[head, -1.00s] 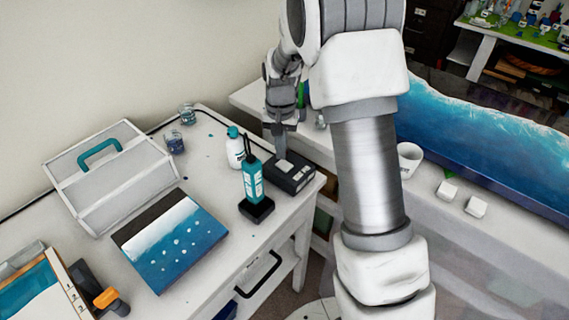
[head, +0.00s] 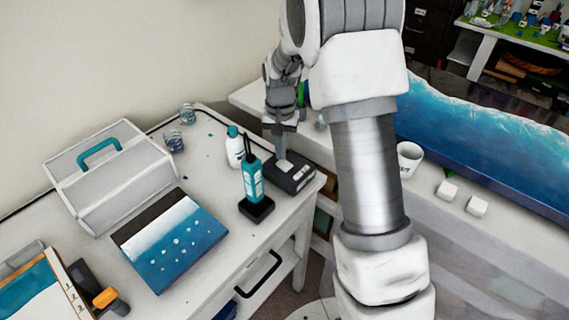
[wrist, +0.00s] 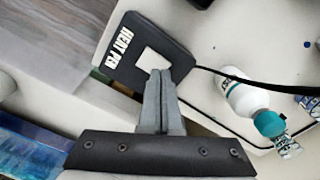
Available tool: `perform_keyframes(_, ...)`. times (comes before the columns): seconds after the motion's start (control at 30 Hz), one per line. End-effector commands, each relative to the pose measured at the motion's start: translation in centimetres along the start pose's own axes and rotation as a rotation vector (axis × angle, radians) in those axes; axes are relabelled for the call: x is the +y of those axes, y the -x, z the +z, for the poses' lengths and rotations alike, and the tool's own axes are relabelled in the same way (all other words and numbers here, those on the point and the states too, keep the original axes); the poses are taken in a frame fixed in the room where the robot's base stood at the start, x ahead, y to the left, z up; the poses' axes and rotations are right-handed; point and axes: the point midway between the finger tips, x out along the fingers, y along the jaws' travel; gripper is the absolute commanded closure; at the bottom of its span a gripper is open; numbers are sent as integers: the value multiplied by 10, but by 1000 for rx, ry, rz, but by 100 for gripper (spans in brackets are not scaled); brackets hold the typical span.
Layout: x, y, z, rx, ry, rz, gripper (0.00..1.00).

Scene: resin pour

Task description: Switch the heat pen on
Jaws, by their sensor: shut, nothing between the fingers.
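The heat pen's black control box (head: 300,181) sits at the right end of the white desk. In the wrist view the box (wrist: 127,66) bears the words "HEAT PEN" and a pale square switch (wrist: 153,61). The teal pen (head: 252,178) stands upright in its black stand (head: 256,209), just left of the box. My gripper (head: 281,156) is shut and empty, pointing down over the box. In the wrist view its fingertips (wrist: 161,74) overlap the near edge of the switch. I cannot tell whether they touch it, or whether the switch is pressed.
A white bottle with a teal cap (head: 235,148) stands behind the pen; it also shows in the wrist view (wrist: 246,97). A black cable (wrist: 255,83) runs from the box. A blue picture panel (head: 170,245) and a grey toolbox (head: 110,180) lie to the left.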

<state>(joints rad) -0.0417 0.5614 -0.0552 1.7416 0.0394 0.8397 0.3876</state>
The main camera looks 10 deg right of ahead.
Motion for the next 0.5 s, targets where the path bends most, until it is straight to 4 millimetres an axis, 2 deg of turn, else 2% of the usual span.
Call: perform_keyframes(0.5,0,-9,0,-1,0,0,100)
